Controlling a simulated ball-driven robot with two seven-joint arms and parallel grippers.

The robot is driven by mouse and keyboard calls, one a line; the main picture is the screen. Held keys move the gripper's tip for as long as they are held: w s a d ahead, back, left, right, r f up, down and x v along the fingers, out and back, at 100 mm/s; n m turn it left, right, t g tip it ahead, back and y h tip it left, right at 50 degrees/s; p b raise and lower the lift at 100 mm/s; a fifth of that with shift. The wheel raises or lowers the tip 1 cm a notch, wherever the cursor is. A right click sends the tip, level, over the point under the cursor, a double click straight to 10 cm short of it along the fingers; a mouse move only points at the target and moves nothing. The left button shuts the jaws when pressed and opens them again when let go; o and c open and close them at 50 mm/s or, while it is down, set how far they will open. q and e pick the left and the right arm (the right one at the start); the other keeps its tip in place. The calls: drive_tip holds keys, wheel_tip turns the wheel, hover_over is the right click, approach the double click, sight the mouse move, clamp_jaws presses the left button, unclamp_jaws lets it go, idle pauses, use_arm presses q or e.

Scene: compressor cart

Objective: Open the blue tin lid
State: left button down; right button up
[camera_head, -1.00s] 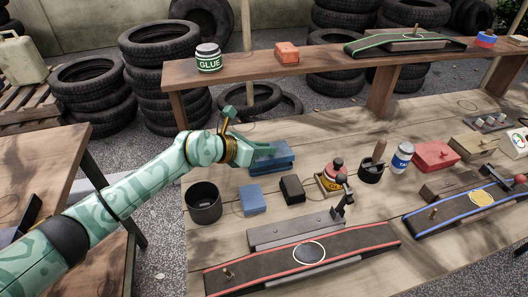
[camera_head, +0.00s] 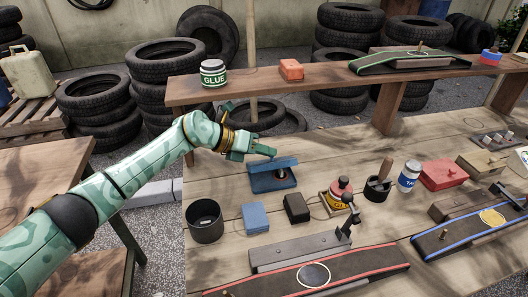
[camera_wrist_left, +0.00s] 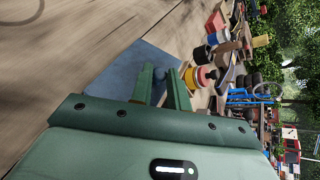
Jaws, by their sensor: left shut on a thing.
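The blue tin (camera_head: 268,186) stands on the wooden table, left of the middle in the head view. Its blue lid (camera_head: 282,163) is raised and tilted up at the back, and the front of the tin is uncovered. A dark round thing with a light part (camera_head: 282,174) shows inside the tin. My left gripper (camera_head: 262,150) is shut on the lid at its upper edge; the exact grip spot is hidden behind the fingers. In the left wrist view, the fingers (camera_wrist_left: 164,84) lie against the blue lid (camera_wrist_left: 125,72).
In front of the tin are a dark pot (camera_head: 204,222), a blue block (camera_head: 255,217) and a black block (camera_head: 296,208). A raised shelf (camera_head: 240,92) with a glue jar (camera_head: 213,74) runs behind.

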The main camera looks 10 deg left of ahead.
use_arm(q)
drive_tip(key=c, duration=1.4)
unclamp_jaws()
drive_tip(key=shift+o, duration=0.2)
drive_tip(key=shift+a, duration=0.1)
